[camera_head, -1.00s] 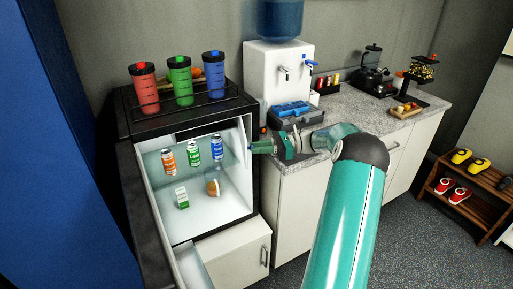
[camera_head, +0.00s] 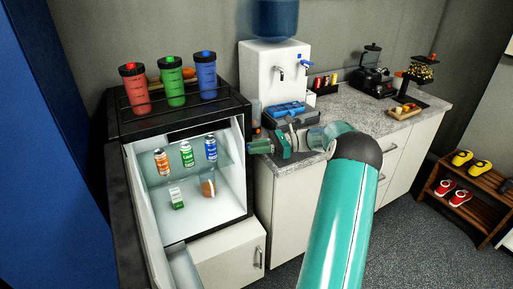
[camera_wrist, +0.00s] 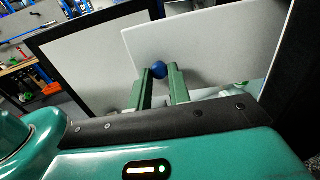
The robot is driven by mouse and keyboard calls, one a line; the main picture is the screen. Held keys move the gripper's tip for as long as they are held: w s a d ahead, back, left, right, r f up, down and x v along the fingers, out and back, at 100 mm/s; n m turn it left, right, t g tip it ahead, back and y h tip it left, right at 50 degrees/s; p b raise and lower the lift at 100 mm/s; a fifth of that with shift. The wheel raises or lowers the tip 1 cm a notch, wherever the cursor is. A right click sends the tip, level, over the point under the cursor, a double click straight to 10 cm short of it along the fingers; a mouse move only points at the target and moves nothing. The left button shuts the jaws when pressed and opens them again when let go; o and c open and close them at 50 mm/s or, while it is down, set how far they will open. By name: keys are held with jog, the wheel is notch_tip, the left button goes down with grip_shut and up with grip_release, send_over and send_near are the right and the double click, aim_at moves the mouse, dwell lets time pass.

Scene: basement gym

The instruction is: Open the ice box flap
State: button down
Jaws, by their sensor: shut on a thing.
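In the wrist view the ice box flap (camera_wrist: 220,45) is a pale, tilted panel with a round blue knob (camera_wrist: 159,70). My gripper (camera_wrist: 160,76) has its two green fingers closed on the knob. In the head view my gripper (camera_head: 254,147) is at the upper right front edge of the open fridge (camera_head: 222,222). There the flap shows only as a thin pale sliver (camera_head: 240,124), seen nearly edge-on. The knob is hidden in that view.
The fridge door (camera_head: 150,235) stands open at the left. Coloured bottles (camera_head: 172,82) stand on top. A water dispenser (camera_head: 262,75) and a counter (camera_head: 345,105) are to the right.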

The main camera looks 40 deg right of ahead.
jog(key=c, duration=1.3)
grip_release()
jog(key=shift+d, duration=0.1)
jog(key=v, duration=1.3)
jog(key=shift+s+d, duration=0.2)
jog(key=shift+s, duration=0.05)
